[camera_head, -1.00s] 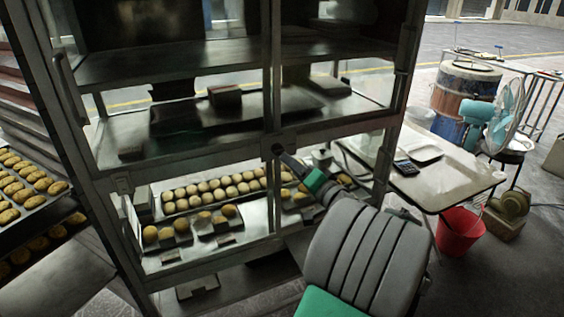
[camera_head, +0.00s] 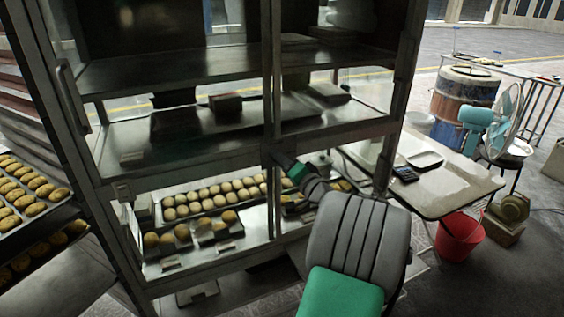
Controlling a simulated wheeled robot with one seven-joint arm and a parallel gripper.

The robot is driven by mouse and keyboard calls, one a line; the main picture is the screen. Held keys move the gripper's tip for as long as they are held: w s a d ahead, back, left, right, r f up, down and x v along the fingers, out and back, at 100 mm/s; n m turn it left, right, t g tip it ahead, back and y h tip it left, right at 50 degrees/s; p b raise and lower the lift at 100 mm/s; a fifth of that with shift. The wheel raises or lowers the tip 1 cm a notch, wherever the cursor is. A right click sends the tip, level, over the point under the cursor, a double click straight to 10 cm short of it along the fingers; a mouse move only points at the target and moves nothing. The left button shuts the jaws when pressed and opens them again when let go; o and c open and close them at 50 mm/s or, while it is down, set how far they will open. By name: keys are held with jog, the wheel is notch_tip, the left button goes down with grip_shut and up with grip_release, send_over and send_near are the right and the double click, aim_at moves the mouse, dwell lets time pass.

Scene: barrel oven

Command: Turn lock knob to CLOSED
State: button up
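A metal-framed glass cabinet (camera_head: 340,131) fills the left and middle of the view. My gripper (camera_head: 274,156) is at the cabinet's central post, where it meets the horizontal rail between the upper and lower sections. The fingertips are small, dark and seen from behind, so I cannot tell whether they are open or shut. The lock knob is not clearly visible; the gripper seems to cover that spot. I cannot tell whether they touch, or how the knob is turned.
Trays of round buns (camera_head: 213,195) sit behind the lower glass. More trays of baked goods (camera_head: 30,195) stand at the left. A table (camera_head: 450,190), a red bucket (camera_head: 460,235), a teal fan (camera_head: 478,117) and a barrel (camera_head: 463,97) are at the right. Floor shows at the lower right.

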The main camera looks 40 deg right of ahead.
grip_shut()
jog(key=shift+f+n+b, duration=0.1)
jog(key=shift+n+b, duration=0.3)
jog(key=shift+b, duration=0.25)
jog(key=shift+r+n+g+h+b, duration=0.1)
jog(key=shift+n+g+h+b, duration=0.25)
jog(key=shift+n+b, duration=3)
jog(key=shift+r+n+g+h+b, duration=0.1)
jog(key=shift+n+g+h+b, duration=0.25)
jog(key=shift+n+b, duration=2.95)
jog(key=shift+n+g+h+b, duration=0.35)
jog(key=shift+n+b, duration=0.8)
jog(key=shift+b, duration=4.35)
jog(key=shift+r, duration=0.1)
